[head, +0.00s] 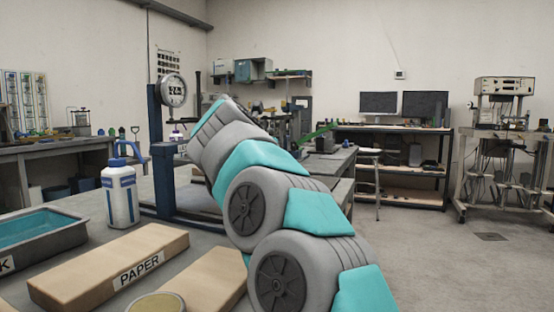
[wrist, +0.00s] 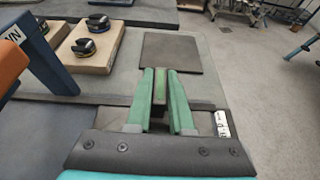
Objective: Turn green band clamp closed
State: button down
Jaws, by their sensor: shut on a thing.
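In the wrist view a narrow green bar, seemingly the green band clamp's handle (wrist: 160,86), stands between the two green-grey fingers of my gripper (wrist: 161,74). The gripper is shut on it. The clamp's band and lower parts are hidden by the fingers and the dark gripper body, so I cannot tell how far it is turned. In the head view a thin green bar (head: 318,133) slants up to the right behind my arm, which hides my gripper there.
A blue stand with a dial (head: 173,91), a white bottle (head: 120,193), a box marked PAPER (head: 105,262) and a blue-lined tray (head: 40,235) stand left of my arm. In the wrist view, a dark square plate (wrist: 171,52) lies beyond the fingertips. Open floor is at right.

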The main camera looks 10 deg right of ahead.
jog(key=c, duration=0.8)
grip_release()
jog(key=shift+s, duration=0.1)
jog(key=v, duration=0.7)
jog(key=shift+s+a+r+b, duration=0.2)
jog(key=shift+b, duration=0.15)
